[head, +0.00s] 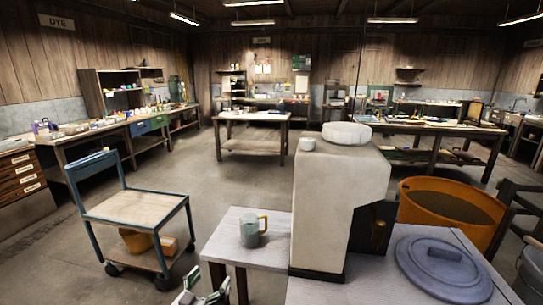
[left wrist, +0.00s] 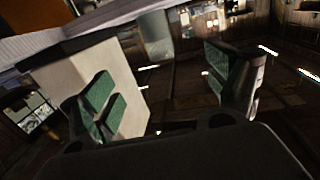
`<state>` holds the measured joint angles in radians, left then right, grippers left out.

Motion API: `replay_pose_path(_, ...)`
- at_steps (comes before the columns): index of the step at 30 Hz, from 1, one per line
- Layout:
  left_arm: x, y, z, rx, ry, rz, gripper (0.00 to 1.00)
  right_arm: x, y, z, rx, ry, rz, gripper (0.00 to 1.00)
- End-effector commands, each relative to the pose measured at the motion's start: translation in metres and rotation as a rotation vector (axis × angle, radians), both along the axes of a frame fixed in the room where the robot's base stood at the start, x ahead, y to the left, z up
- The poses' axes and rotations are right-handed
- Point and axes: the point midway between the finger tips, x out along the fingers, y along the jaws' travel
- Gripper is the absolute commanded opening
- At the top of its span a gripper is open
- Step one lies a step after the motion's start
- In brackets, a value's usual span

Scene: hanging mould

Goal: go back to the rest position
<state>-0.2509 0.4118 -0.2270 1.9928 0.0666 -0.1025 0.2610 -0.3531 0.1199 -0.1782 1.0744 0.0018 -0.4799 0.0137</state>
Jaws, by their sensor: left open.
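My left gripper (head: 207,290) shows at the bottom edge of the head view, in front of the small light table (head: 221,246). Its fingers are apart with nothing between them. In the left wrist view the gripper (left wrist: 165,95) shows two fingers with green pads, spread wide. A greenish mug with a yellow handle (head: 250,230) stands upright on the small table, apart from the gripper. My right gripper is not in view.
A tall pale block (head: 325,210) stands right of the mug, with a white round piece (head: 347,133) on top. A grey lid (head: 444,268) lies on the right-hand table. An orange tub (head: 450,205) is behind it. A trolley (head: 135,207) stands left, with open floor beyond.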

Motion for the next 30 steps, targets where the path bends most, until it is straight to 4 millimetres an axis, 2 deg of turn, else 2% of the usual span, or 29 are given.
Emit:
replay_pose_path(8, 0.002, 0.01, -0.026, 0.02, 0.059, 0.026, 0.88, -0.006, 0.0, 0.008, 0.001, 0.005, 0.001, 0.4)
replay_pose_path(14, 0.0, 0.022, -0.057, 0.044, 0.128, 0.053, 0.88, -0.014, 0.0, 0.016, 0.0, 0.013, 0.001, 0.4)
replay_pose_path(23, -0.019, 0.047, -0.133, 0.102, 0.3, 0.109, 0.88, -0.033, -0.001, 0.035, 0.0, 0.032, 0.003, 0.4)
replay_pose_path(30, -0.05, 0.065, -0.194, 0.15, 0.445, 0.143, 0.88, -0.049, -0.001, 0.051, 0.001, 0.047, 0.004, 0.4)
